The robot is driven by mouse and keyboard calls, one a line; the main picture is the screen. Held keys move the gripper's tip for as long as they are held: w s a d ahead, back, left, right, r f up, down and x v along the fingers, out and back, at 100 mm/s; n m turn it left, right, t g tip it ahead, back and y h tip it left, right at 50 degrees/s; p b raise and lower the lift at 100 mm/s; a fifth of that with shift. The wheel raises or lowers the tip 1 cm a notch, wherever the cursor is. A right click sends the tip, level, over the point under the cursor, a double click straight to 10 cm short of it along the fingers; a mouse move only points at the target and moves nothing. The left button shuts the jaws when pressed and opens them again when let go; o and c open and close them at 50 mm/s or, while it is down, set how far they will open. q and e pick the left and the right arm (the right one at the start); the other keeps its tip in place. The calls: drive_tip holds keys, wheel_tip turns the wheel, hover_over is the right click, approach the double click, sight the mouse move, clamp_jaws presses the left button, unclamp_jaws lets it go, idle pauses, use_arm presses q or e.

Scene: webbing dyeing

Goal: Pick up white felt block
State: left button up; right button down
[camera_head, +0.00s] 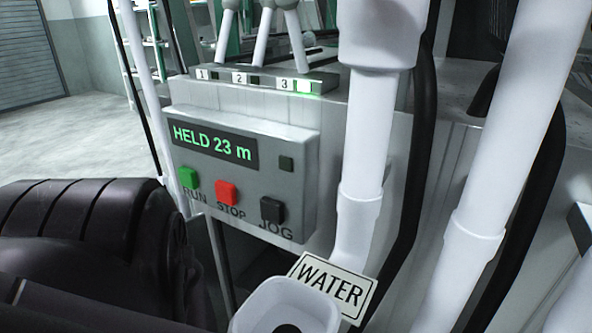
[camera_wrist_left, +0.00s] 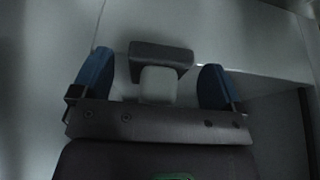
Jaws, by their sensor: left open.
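In the left wrist view, a small whitish block (camera_wrist_left: 158,87), which looks like the white felt block, lies between the two blue fingers of my left gripper (camera_wrist_left: 155,72). A dark grey bar-shaped piece (camera_wrist_left: 162,56) adjoins its far side; I cannot tell whether they are joined. The fingers are spread wide, with a visible gap on each side of the block. The lower part of the block is hidden behind the gripper's palm. The block cannot be made out in the head view. My right gripper is in neither view.
The head view shows a grey control box (camera_head: 240,165) reading "HELD 23 m", with green, red and black buttons. White pipes (camera_head: 365,150) and black hoses stand to its right. A "WATER" sign (camera_head: 335,285) is above a white cup-like opening (camera_head: 285,308). Open floor (camera_head: 70,130) lies at left.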

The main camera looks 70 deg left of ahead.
use_arm(q)
drive_tip(key=shift+d+r, duration=0.1)
drive_tip(key=shift+r, duration=0.25)
drive_tip(key=p+v, duration=0.7)
drive_tip(key=v, duration=0.3)
drive_tip(key=shift+s, duration=0.15)
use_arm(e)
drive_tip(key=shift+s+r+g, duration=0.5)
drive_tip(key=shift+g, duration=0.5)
use_arm(q)
drive_tip(key=shift+f, duration=0.1)
